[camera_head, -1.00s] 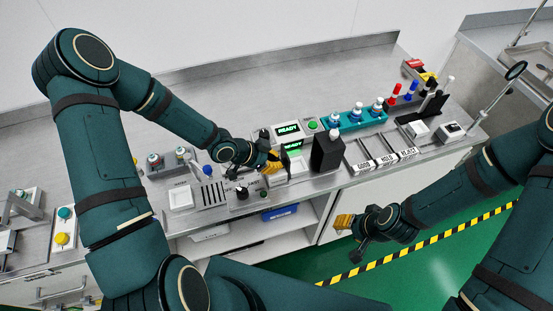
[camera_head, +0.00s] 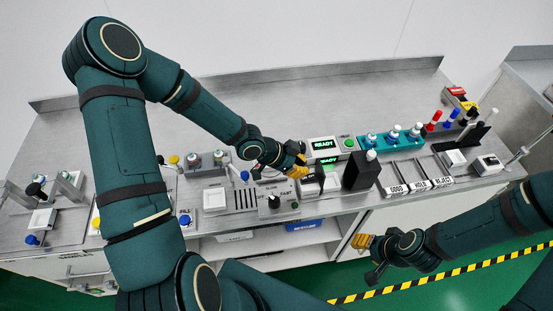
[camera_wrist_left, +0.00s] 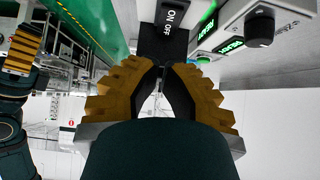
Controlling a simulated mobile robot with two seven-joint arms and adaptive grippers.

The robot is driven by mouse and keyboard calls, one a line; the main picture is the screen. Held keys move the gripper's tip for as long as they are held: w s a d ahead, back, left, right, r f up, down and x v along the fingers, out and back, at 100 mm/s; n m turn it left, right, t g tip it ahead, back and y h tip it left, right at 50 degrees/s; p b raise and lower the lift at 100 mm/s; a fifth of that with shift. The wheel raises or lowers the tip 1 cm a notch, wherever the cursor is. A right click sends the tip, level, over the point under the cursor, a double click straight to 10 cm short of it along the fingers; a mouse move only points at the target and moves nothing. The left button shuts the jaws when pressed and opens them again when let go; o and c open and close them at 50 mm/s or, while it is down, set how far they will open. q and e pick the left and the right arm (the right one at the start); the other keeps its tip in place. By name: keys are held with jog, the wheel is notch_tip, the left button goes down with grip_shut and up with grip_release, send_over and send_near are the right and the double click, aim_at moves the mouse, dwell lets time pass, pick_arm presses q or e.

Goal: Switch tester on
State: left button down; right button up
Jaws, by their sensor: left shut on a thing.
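The tester (camera_head: 323,144) is a pale box with a lit green READY display, with a second lit READY below it. It stands at the middle of the bench. A dark panel marked ON and OFF (camera_wrist_left: 172,18) shows at the top of the left wrist view. My left gripper (camera_head: 304,172) is in front of the tester. In the left wrist view its yellow-backed fingers (camera_wrist_left: 164,76) are closed together just below the panel, on the switch, which they mostly hide. My right gripper (camera_head: 363,242) hangs in front of the bench, away from the tester; its jaw gap is unclear.
A black block (camera_head: 361,172) stands right of the left gripper. A green button (camera_head: 349,143) is on the tester's right. A FAST dial (camera_head: 275,202) sits at the front left. Bins marked GOOD, HOLD and REJECT (camera_head: 419,187) lie farther right.

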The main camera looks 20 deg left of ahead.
pick_arm(q)
jog(key=f+v, duration=0.1)
jog(key=v, duration=0.6)
jog(key=shift+s+a, duration=0.4)
jog(key=shift+a, duration=0.1)
dwell(0.5)
